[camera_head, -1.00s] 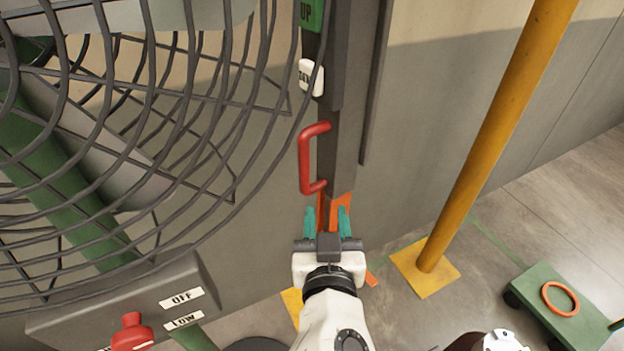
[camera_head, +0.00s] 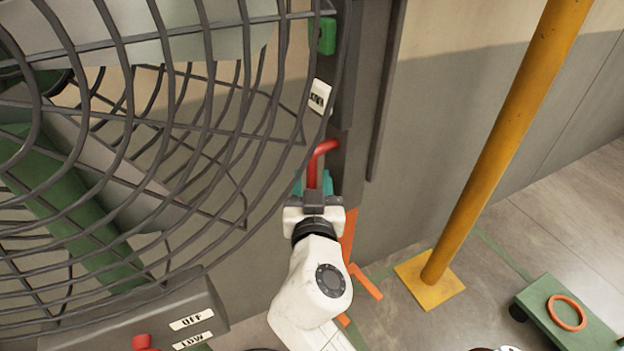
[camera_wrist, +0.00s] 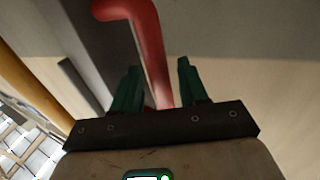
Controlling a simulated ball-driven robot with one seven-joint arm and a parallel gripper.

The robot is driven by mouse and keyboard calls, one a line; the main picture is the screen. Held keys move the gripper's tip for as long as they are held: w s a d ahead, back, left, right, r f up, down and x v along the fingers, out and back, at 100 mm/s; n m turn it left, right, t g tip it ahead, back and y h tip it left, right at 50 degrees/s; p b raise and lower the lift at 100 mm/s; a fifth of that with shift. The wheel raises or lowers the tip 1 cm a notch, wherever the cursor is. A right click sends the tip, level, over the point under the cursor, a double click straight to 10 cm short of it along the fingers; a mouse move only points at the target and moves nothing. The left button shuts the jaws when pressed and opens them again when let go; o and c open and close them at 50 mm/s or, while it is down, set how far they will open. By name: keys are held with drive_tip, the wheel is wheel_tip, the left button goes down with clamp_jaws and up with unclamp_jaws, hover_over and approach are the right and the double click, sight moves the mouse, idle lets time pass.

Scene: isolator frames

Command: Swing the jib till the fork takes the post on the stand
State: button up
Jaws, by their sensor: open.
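A red handle (camera_head: 325,147) is fixed to a dark upright beam (camera_head: 355,150); I cannot tell whether this beam is the jib. My gripper (camera_head: 313,181) is open at the handle's lower part. In the wrist view the red handle (camera_wrist: 150,40) runs down between the two teal fingers of my gripper (camera_wrist: 158,76), with the jaws not closed on it. The handle's lower end is hidden by my gripper. I cannot make out a fork, or a post on a stand, for certain.
A large wire fan cage (camera_head: 245,150) fills the left, close to my gripper. Below it is a grey switch box (camera_head: 130,315). A yellow pole (camera_head: 490,150) stands on the right. A green trolley (camera_head: 550,318) with an orange ring (camera_head: 567,313) is at lower right.

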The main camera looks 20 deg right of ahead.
drive_tip(key=shift+w, duration=0.1)
drive_tip(key=shift+c, duration=0.4)
clamp_jaws()
